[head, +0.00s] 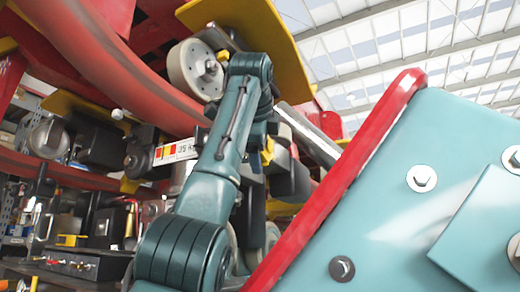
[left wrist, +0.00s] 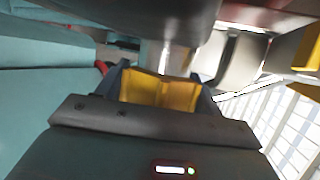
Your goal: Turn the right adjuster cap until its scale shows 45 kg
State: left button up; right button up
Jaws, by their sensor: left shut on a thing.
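My left gripper (head: 267,152) is up under the coaster train, partly hidden behind my teal forearm. In the left wrist view its dark fingers with yellow pads (left wrist: 160,90) are closed around the lower end of a bright metal stem (left wrist: 165,55). This looks like the right adjuster cap, but the cap itself is hidden between the fingers. In the head view a white label (head: 180,150) with red and yellow blocks shows left of my forearm. Its small print looks like 35 with a unit, but I cannot read it surely. My right gripper is not in view.
A grey wheel (head: 195,70) and a curved red rail (head: 120,75) are close above my arm. A teal panel with a red edge (head: 340,180) fills the right side. Dark machinery (head: 95,150) crowds the left. Little free room surrounds the gripper.

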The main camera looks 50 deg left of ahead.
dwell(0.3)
pick_arm(q)
jog(key=o, duration=1)
jog(key=v, duration=1.3)
jog(key=shift+r, duration=0.15)
